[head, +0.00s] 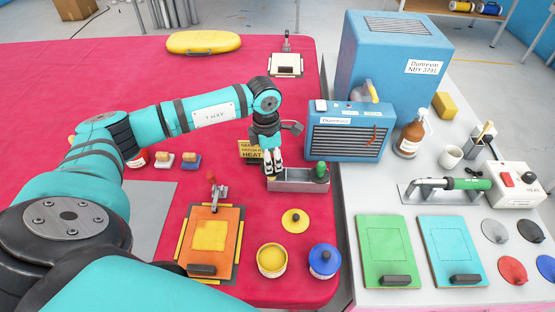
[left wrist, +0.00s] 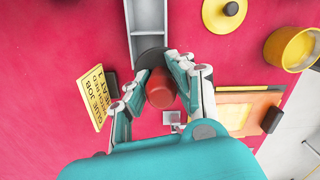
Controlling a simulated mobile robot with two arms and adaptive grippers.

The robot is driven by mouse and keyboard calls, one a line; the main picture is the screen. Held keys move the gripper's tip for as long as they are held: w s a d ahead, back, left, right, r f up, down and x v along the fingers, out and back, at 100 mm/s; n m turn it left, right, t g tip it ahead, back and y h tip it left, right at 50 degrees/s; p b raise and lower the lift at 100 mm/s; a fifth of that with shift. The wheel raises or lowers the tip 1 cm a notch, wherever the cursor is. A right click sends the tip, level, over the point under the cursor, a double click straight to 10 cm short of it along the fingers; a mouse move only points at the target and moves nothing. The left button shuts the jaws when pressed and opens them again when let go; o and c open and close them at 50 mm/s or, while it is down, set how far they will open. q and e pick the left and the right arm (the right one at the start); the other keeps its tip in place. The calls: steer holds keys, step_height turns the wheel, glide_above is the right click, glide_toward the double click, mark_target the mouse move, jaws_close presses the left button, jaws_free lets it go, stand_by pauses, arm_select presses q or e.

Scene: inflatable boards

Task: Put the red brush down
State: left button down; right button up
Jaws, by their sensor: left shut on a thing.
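The red brush (left wrist: 158,96) is between the fingers of my left gripper (left wrist: 160,90) in the left wrist view, with a dark round base (left wrist: 152,58) showing beyond its red knob. The gripper is shut on it. In the head view the left gripper (head: 272,167) points down at the left end of a grey compartment tray (head: 300,186); the brush is hidden there by the fingers. The tray also shows in the left wrist view (left wrist: 134,20), and the brush base overlaps its near end. I cannot tell whether the base touches the tray. My right gripper is not in view.
A green-knobbed brush (head: 320,169) stands at the tray's right end. A yellow sign (head: 247,150) stands close to the left gripper. A blue heater (head: 350,138) is behind right. An orange frame (head: 230,240), a yellow pot (head: 272,262) and a blue pot (head: 323,263) lie in front.

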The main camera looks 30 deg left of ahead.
arm_select(q)
steer(key=shift+w+d+f, duration=0.1)
steer(key=shift+w+d, duration=0.1)
steer(key=shift+w, duration=0.9)
steer(key=shift+w+f+p, duration=0.1)
steer(key=shift+f+p, duration=0.1)
steer(key=shift+p, duration=0.1)
steer(key=shift+f+p, duration=0.65)
steer(key=shift+f, duration=0.95)
steer(key=shift+f+b, duration=0.55)
steer(key=c, duration=1.1)
jaws_free()
steer(key=shift+r, duration=0.1)
steer(key=shift+c, duration=0.2)
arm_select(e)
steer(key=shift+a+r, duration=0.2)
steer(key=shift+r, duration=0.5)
arm_select(q)
steer(key=shift+r, duration=0.1)
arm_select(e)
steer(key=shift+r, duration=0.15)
